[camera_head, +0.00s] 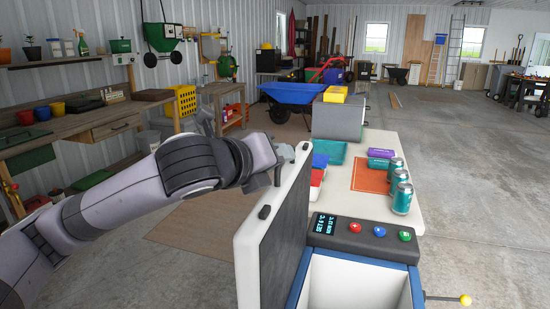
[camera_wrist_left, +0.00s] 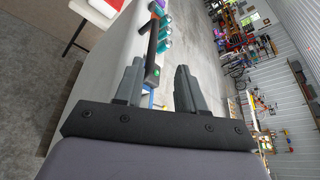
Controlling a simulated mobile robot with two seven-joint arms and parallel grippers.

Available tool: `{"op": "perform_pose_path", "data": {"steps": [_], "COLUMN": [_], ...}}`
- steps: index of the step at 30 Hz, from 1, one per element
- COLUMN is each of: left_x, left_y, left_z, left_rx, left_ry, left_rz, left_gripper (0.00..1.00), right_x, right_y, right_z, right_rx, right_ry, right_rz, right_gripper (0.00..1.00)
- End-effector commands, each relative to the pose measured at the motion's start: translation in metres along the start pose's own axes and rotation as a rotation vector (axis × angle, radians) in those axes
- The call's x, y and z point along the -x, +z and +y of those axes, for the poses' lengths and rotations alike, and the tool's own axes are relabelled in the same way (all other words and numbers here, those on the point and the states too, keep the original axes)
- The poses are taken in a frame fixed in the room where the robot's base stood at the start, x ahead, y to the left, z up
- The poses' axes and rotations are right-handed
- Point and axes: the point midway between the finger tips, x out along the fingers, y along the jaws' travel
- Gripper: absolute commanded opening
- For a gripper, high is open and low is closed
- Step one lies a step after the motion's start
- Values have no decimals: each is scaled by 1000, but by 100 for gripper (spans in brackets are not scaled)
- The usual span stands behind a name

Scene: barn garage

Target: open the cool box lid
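The cool box (camera_head: 355,283) stands at the bottom middle of the head view, with a blue rim, a pale inside and a dark control panel (camera_head: 362,231) with red, blue and green buttons. Its lid (camera_head: 248,245) is raised, standing nearly upright along the left side, with a white edge and dark grey face. The box opening shows. My left gripper (camera_head: 288,160) is at the far upper corner of the lid; I cannot tell whether it touches. In the left wrist view, its fingers (camera_wrist_left: 160,85) are apart with nothing clearly between them. My right gripper is out of view.
A white table (camera_head: 405,145) beyond the box holds teal cans (camera_head: 402,198), an orange mat (camera_head: 369,178), a purple pack (camera_head: 381,153) and a grey case (camera_head: 338,119). A workbench (camera_head: 75,124) runs along the left wall. Open concrete floor lies right.

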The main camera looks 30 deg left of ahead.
Motion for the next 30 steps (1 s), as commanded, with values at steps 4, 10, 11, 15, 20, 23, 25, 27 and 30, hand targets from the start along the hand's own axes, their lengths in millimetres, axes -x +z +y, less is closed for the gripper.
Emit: {"op": "perform_pose_path", "data": {"steps": [4,10,11,15,20,23,25,27,30], "left_x": [12,26,28,38,49,51,53,55,58], "left_y": [2,1,2,2,1,-2,-1,-1,-1], "left_z": [-2,-2,-2,-2,-2,0,0,0,0], "left_rx": [0,-1,-1,-1,-2,2,4,6,7], "left_ry": [-3,-1,-1,0,0,-2,-2,-1,-1], "left_rz": [-1,0,0,0,0,-4,-5,-5,-6], "left_gripper": [38,38,38,38,38,38,38,38,38], "right_x": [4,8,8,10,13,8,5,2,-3], "right_y": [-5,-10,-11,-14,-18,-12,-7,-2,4], "right_z": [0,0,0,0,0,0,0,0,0], "right_rx": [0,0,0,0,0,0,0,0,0], "right_ry": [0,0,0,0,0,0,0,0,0], "right_rz": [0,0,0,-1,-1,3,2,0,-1], "right_gripper": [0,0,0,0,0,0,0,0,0]}}
